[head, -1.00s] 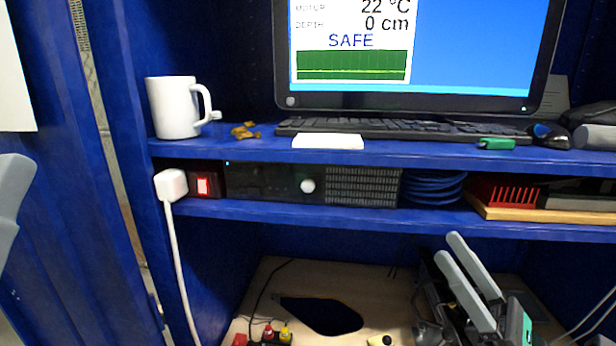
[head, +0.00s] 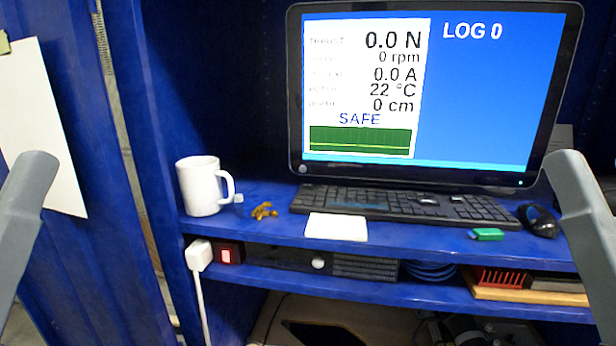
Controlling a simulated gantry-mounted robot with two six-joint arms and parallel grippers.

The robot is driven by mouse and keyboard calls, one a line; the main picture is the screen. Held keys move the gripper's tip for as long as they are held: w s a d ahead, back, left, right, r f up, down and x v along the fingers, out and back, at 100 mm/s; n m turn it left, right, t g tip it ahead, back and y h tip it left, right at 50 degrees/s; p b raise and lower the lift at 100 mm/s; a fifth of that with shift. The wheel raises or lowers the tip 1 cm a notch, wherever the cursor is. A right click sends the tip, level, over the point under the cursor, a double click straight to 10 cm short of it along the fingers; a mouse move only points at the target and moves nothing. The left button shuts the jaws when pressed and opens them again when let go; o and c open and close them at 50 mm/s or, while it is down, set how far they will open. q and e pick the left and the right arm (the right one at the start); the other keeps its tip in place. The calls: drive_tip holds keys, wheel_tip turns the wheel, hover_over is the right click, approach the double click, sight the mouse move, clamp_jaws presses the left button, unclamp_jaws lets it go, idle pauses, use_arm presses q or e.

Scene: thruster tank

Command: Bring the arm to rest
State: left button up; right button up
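A grey finger-like part of my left gripper (head: 32,170) shows at the left edge, in front of the blue cabinet side. A similar grey part of my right gripper (head: 568,170) shows at the right edge, in front of the shelf's right end. Only one such part of each is in view, so the opening of both grippers is hidden. I see nothing held in either.
The blue shelf (head: 270,232) carries a white mug (head: 200,187), a keyboard (head: 400,204), a white card (head: 336,227), a green USB stick (head: 486,234) and a mouse (head: 538,221). A monitor (head: 480,100) reading SAFE stands behind. A red switch (head: 228,254) is below.

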wheel_tip(320, 180, up, 26)
drive_tip(key=p, duration=2.2)
drive_tip(key=shift+f, duration=0.15)
